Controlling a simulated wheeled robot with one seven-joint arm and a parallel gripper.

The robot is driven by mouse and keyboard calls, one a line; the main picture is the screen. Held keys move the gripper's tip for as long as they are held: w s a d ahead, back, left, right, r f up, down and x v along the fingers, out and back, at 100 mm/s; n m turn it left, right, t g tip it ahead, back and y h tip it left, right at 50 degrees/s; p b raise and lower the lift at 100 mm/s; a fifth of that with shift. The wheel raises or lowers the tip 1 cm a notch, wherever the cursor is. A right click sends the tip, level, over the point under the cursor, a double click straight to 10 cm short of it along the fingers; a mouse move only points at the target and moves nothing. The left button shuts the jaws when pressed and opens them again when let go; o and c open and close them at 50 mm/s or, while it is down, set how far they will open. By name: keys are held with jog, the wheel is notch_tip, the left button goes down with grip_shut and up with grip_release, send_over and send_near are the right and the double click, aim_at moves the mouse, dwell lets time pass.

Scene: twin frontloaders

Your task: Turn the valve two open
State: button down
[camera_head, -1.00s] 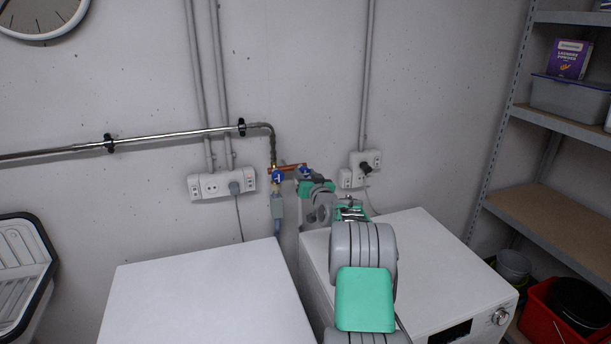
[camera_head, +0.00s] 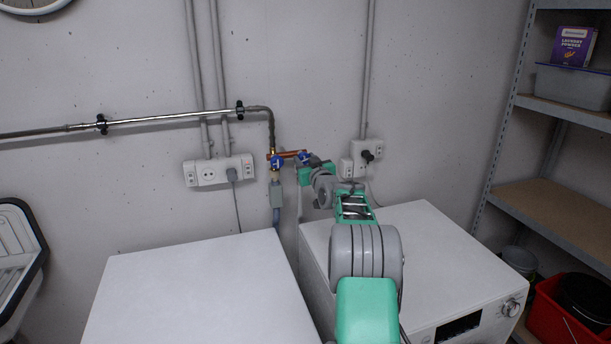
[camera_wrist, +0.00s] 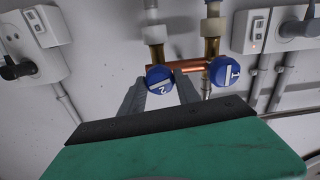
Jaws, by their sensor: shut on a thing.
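Valve two (camera_wrist: 160,79) is a round blue knob with a white "2" and a white bar, on a copper pipe. In the wrist view it sits between the two grey fingers of my gripper (camera_wrist: 160,90), which is shut on it. In the head view valve two (camera_head: 305,157) shows as a small blue spot just beyond my gripper (camera_head: 309,163), partly hidden. Valve one (camera_wrist: 222,70), a blue knob marked "1", is beside it on the same pipe, clear of the fingers. It also shows in the head view (camera_head: 277,162).
Two white front-loading machines, a left one (camera_head: 200,290) and a right one (camera_head: 420,250), stand below the pipe. Wall sockets (camera_head: 218,171) flank the valves. A metal shelf (camera_head: 550,215) stands at the right. A pipe (camera_head: 170,119) runs along the wall.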

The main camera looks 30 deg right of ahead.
jog(key=n+b, duration=0.2)
jog(key=b, duration=0.1)
jog(key=f+n+b, duration=0.1)
jog(key=b, duration=0.2)
jog(key=shift+n, duration=0.4)
jog(key=n+b, duration=0.3)
jog(key=b, duration=0.1)
jog(key=shift+r+n+b, duration=0.1)
jog(key=shift+n+b, duration=0.2)
jog(key=shift+b, duration=0.1)
jog(key=n+b, duration=0.3)
jog(key=shift+a+r+n, duration=0.1)
jog(key=shift+n, duration=0.2)
jog(key=shift+r+n+b, duration=0.15)
jog(key=shift+n+b, duration=0.7)
jog(key=shift+n, duration=0.95)
jog(key=c, duration=0.9)
grip_release()
